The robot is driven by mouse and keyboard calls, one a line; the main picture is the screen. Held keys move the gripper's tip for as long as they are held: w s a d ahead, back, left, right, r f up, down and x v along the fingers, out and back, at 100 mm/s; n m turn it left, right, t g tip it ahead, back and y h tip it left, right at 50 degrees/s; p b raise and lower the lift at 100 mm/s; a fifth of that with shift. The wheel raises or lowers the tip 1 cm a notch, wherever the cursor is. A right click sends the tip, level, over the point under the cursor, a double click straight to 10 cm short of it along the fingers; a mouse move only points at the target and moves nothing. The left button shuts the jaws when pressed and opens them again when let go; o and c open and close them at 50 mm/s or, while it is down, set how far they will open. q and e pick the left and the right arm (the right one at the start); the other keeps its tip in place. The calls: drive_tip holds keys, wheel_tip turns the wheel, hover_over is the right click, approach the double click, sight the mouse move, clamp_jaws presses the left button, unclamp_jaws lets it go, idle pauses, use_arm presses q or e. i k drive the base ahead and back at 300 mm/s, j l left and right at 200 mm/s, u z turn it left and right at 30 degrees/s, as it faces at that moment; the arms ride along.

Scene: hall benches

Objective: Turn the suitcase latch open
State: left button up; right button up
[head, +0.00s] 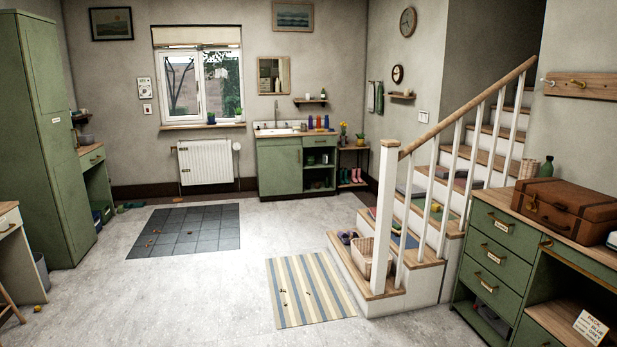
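A brown suitcase (566,207) lies flat and closed on top of the green drawer cabinet (494,252) at the right. A handle or latch seems to show on its front side, but it is too small to tell how the latch is set. A green bottle stands just behind the suitcase. Neither of my grippers shows in the head view.
A staircase with a white newel post (383,217) stands left of the cabinet. A striped rug (311,290) and a dark tiled mat (184,230) lie on the floor. A wicker basket (364,259) sits on the lowest step. The floor in front is mostly clear.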

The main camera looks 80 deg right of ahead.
sight(532, 206)
drive_tip(key=z, duration=4.25)
drive_tip(key=i+j+z, duration=0.15)
drive_tip(key=i, duration=0.3)
drive_tip(key=i+j+z, duration=0.15)
drive_tip(key=i, duration=0.3)
